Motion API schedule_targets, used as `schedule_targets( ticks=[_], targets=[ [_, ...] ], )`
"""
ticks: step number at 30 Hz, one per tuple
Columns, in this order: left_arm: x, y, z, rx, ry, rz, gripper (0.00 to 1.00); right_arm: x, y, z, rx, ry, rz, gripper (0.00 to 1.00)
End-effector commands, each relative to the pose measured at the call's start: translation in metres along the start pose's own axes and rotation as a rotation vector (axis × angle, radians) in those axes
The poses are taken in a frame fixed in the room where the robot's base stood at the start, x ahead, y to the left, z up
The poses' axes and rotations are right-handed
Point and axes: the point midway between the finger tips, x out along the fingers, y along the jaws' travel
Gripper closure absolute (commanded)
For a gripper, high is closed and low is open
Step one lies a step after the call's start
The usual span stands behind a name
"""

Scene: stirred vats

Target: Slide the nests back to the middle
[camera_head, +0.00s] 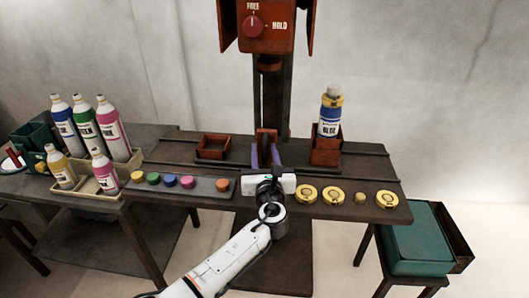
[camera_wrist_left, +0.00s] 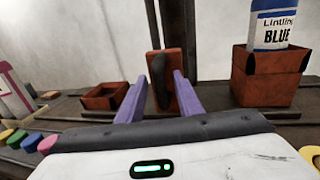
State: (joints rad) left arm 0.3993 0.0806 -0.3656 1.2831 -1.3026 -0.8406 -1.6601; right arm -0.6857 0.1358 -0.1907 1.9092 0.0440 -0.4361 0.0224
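A low, empty orange-red nest (camera_head: 213,147) sits left of the middle on the dark bench; it also shows in the wrist view (camera_wrist_left: 104,97). A taller orange-red nest (camera_head: 325,157) stands to the right and holds a bottle labelled BLUE (camera_head: 330,115). Between them stands an upright orange plate with a dark handle (camera_wrist_left: 158,76), in front of the column. My left gripper (camera_head: 266,153) is open, its purple fingers on either side of the handle with gaps showing. Whether the fingers reach the handle in depth is unclear. My right gripper is not in view.
Several coloured caps (camera_head: 187,182) lie on a dark strip at front left, and yellow lids (camera_head: 306,194) at front right. A tray of bottles (camera_head: 108,187) stands left. A red head with a FREE/HOLD knob (camera_head: 253,26) hangs above, its knob mark near FREE.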

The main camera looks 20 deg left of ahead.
Motion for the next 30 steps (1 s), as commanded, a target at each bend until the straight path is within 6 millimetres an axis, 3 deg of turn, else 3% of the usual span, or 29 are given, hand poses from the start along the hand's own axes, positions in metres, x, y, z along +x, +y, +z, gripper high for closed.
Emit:
schedule_targets(
  ticks=[10, 21, 30],
  targets=[
    [-0.009, -0.001, 0.001, 0.000, -0.001, -0.002, 0.67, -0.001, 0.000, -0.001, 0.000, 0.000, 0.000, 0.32],
    [-0.078, 0.000, -0.001, -0.001, 0.002, -0.002, 0.67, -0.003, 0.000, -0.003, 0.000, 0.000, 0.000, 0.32],
    [-0.103, 0.000, 0.000, -0.001, 0.000, 0.000, 0.67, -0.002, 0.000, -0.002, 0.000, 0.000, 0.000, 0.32]
  ],
)
